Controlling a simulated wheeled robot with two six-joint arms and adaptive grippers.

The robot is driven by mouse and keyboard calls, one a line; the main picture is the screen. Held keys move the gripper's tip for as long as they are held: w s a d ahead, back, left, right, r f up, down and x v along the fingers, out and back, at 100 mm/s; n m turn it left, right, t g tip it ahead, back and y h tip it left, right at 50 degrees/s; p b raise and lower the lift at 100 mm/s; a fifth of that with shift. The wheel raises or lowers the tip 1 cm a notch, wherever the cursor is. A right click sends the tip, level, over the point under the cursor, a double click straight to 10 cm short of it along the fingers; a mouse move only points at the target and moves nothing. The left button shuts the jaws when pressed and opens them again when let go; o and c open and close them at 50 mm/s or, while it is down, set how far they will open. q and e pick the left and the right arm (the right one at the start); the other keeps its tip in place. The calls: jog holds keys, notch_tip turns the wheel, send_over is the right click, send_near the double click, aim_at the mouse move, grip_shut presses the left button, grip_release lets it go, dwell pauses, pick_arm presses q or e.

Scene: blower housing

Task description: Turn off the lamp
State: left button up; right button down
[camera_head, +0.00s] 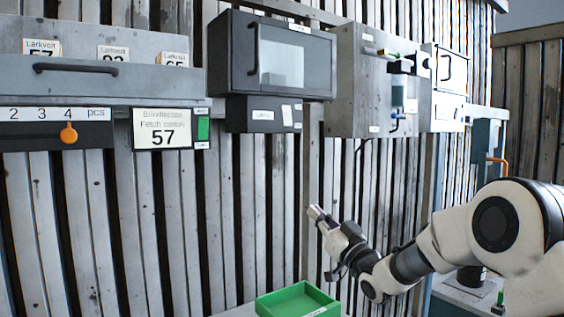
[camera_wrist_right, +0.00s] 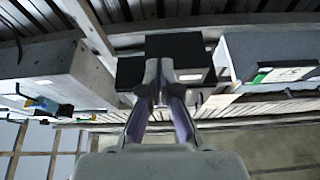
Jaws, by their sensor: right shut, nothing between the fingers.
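No lamp is clearly recognisable. A black box with a window (camera_head: 282,62) hangs on the slatted wall in the head view. A smaller dark box (camera_head: 240,115) with a small label hangs under it; the label is too small to read surely. My right gripper (camera_head: 314,211) is below and to the right of these boxes, apart from them, in front of the wall. It is shut and empty. In the right wrist view its fingers (camera_wrist_right: 162,72) are together, and dark boxes (camera_wrist_right: 175,47) show beyond them. My left gripper is not in view.
A grey cabinet with valves (camera_head: 360,85) hangs right of the black box. At the left are a grey drawer unit (camera_head: 110,88), an orange knob (camera_head: 68,132) and a "57" sign (camera_head: 162,129). A green tray (camera_head: 298,301) lies below my gripper.

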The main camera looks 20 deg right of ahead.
aim_at(290, 122)
jog(key=s+d+r+t+y+p, duration=0.1)
jog(key=s+r, duration=0.1)
jog(key=r, duration=0.6)
jog(key=s+d+r+t, duration=0.1)
jog(key=s+r, duration=0.2)
jog(key=r, duration=0.4)
jog(key=shift+n, duration=0.4)
jog(key=f+p+x, duration=0.1)
jog(key=p+x, duration=0.1)
jog(key=x, duration=0.2)
jog(key=w+p+x, duration=0.1)
jog(key=p+x, duration=0.2)
jog(key=x, duration=0.2)
jog(key=a+f+p+x, duration=0.1)
jog(key=p+x, duration=0.2)
jog(key=x, duration=0.1)
jog(key=shift+w+f, duration=0.2)
jog(key=shift+w, duration=0.25)
jog(key=shift+w+f+p, duration=0.15)
jog(key=shift+w+p, duration=0.15)
jog(key=shift+p, duration=0.05)
jog(key=shift+w+a+f, duration=0.1)
jog(key=shift+w+f, duration=0.05)
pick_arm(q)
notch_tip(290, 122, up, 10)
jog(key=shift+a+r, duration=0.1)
